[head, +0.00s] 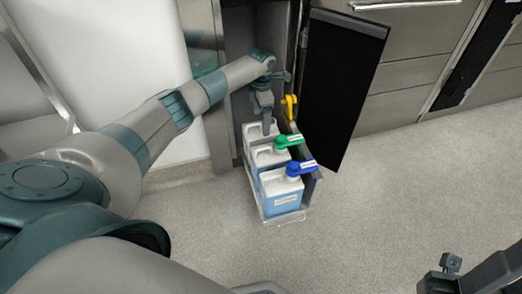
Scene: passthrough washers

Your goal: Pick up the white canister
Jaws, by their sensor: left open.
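Three white canisters stand in a row in a pulled-out clear tray (269,217) at a narrow open cabinet. The front canister (281,187) has a blue cap and blue lower part. The middle canister (262,158) has a green cap. The rear canister (252,131) is partly hidden by my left gripper; a yellow cap or lever (290,104) shows beside it. My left gripper (267,129) is open and points down at the top of the rear canister. Whether it touches the canister cannot be told. Part of my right gripper (449,265) shows at the lower right; its jaw state is unclear.
A dark cabinet door (343,75) stands open just right of the canisters. Steel drawers (405,95) line the back right. A white panel (125,60) is at the left. The grey floor (390,200) in front and to the right is clear.

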